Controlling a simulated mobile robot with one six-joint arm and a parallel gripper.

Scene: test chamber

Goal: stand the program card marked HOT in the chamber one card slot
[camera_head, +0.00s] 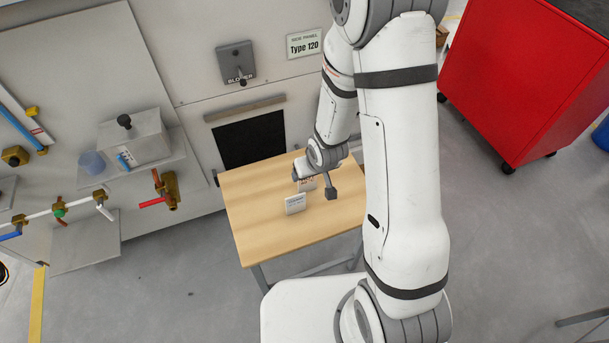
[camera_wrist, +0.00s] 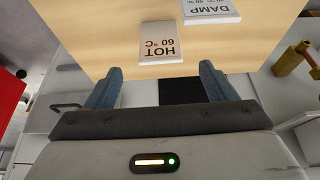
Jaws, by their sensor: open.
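The HOT card (camera_wrist: 162,40), white with red-brown "HOT 60 °C" lettering, is over the light wooden table in the wrist view, upside down in the picture. It lies beyond my fingertips, between their lines, with no finger touching it visibly. In the head view it is the card with reddish marks (camera_head: 307,185), partly hidden by my gripper (camera_head: 314,184). The DAMP card (camera_wrist: 212,9) is beside it, cut off by the frame; in the head view it is the nearer white card (camera_head: 295,204). My gripper is open and empty in the wrist view (camera_wrist: 160,72). I cannot identify the chamber one card slot.
The wooden table (camera_head: 258,226) stands before a grey wall with a dark panel (camera_head: 250,140) and a BLOWER box (camera_head: 236,62). Pipes and valves (camera_head: 166,189) project at left. A red cabinet (camera_head: 520,75) stands at right. The table's front left is clear.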

